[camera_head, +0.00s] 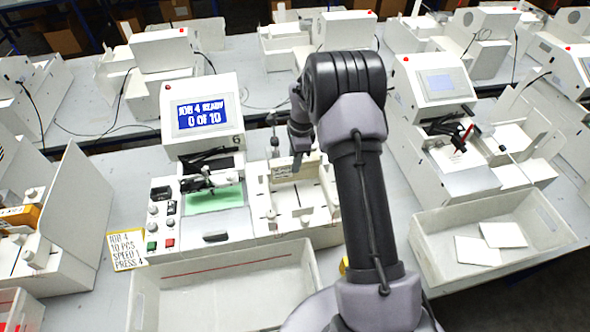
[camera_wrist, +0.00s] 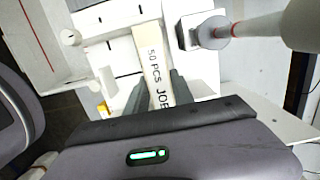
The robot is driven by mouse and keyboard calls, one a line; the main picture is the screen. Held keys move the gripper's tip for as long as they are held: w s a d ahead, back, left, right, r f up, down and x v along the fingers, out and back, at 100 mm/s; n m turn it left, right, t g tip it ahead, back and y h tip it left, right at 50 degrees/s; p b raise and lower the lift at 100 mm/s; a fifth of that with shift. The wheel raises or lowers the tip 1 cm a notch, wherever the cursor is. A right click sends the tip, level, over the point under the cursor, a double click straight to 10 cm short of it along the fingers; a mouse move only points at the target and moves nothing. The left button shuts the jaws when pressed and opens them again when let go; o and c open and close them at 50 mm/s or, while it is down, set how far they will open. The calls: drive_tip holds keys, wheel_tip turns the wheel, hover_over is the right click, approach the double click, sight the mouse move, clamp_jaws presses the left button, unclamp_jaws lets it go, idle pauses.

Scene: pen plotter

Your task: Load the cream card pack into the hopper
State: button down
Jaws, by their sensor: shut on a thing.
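The cream card pack (camera_wrist: 153,62) stands between the two fingers of my gripper (camera_wrist: 157,95) in the wrist view, with "50 PCS JOB" printed on its edge. My gripper is shut on it. In the head view my gripper (camera_head: 298,160) is over the back part of the white hopper (camera_head: 318,222), right of the plotter's green bed. The pack shows there as a pale strip (camera_head: 284,171), partly hidden by the fingers. I cannot tell whether the pack touches the hopper floor. The plotter's screen (camera_head: 202,115) reads "JOB 4 READY 0 OF 10".
A control panel (camera_head: 161,222) with knobs and buttons is left of the green bed (camera_head: 213,199). A yellow job note (camera_head: 127,250) lies beside it. An open white bin (camera_head: 225,292) is in front. White posts (camera_wrist: 215,32) rise near my gripper. Other machines stand around.

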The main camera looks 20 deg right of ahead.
wheel_tip(320, 180, down, 4)
drive_tip(key=shift+s+r, duration=0.1)
drive_tip(key=shift+s, duration=0.05)
drive_tip(key=shift+w, duration=0.2)
drive_tip(key=shift+s+f, duration=0.1)
drive_tip(key=shift+f, duration=0.2)
drive_tip(key=c, duration=1.1)
unclamp_jaws()
drive_tip(key=shift+r, duration=0.1)
